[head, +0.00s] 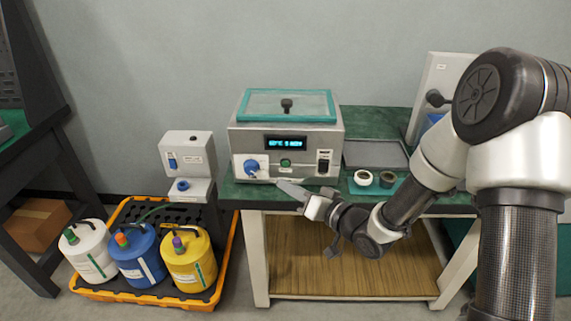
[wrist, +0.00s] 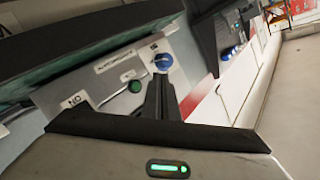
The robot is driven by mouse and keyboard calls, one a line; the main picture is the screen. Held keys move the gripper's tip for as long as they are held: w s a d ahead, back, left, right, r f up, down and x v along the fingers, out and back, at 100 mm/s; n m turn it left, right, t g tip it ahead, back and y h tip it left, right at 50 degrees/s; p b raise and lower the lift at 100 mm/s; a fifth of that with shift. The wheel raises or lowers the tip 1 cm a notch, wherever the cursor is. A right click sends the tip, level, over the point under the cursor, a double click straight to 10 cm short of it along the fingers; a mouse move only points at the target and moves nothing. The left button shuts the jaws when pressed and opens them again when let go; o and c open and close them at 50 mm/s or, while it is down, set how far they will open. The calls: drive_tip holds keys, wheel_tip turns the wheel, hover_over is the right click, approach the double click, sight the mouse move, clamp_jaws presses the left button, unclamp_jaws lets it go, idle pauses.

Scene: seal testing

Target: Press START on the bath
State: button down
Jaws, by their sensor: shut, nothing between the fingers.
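The bath (head: 311,180) is a light grey box with a teal-framed lid (head: 287,104) and a lit blue display (head: 285,143). Its front has a blue knob (head: 251,167) at left, a small green button (head: 285,163) in the middle and a black switch (head: 323,162) at right. My gripper (head: 281,183) is shut and empty, in front of the panel and just below the button in the head view. In the wrist view, my gripper (wrist: 158,80) points at the tilted panel, near the green button (wrist: 134,87) and blue knob (wrist: 163,62). Contact cannot be told; the button's label is unreadable.
Two small round cups (head: 363,178) stand on a teal mat right of the bath, before a grey tray (head: 375,154). A grey dispenser (head: 188,153) stands at left, above white, blue and yellow jugs (head: 190,263) in an orange tray (head: 88,292).

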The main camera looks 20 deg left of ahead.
drive_tip(key=shift+w+a, duration=0.2)
drive_tip(key=shift+w, duration=0.65)
drive_tip(key=shift+w+a, duration=0.2)
drive_tip(key=shift+w, duration=0.6)
drive_tip(key=shift+w+a, duration=0.2)
drive_tip(key=shift+w, duration=0.65)
drive_tip(key=shift+w, duration=0.1)
drive_tip(key=shift+w, duration=0.3)
drive_tip(key=shift+w+a, duration=0.15)
drive_tip(key=shift+w, duration=0.2)
idle(0.6)
drive_tip(key=shift+s, duration=0.75)
drive_tip(key=shift+s+d, duration=0.25)
drive_tip(key=shift+s, duration=0.55)
drive_tip(key=shift+s+d, duration=0.25)
drive_tip(key=shift+s, duration=0.6)
drive_tip(key=shift+s+d, duration=0.25)
drive_tip(key=shift+s, duration=0.55)
